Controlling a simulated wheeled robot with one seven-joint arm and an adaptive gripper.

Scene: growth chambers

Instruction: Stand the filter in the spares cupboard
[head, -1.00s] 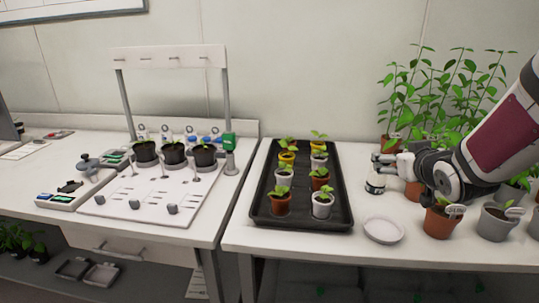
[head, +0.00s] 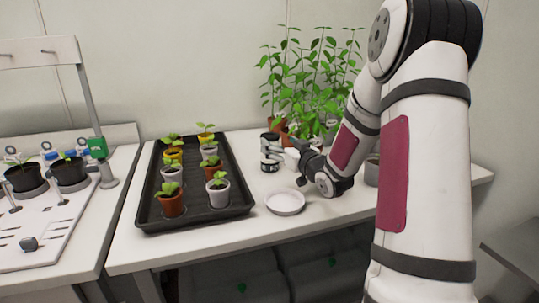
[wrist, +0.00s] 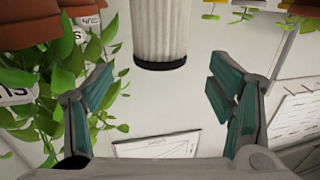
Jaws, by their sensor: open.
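The filter is a pale pleated cylinder with a black end band. It hangs into the top middle of the wrist view (wrist: 160,28). The filter lies beyond the gap between the fingertips, with clear space at both sides. I cannot make out the spares cupboard in these views.
A black seedling tray (head: 196,222) stands left of the filter. A white dish (head: 285,203) lies in front. Tall leafy plants (head: 312,85) stand behind. Potted plants crowd the left of the wrist view. My arm hides much of the bench's right side.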

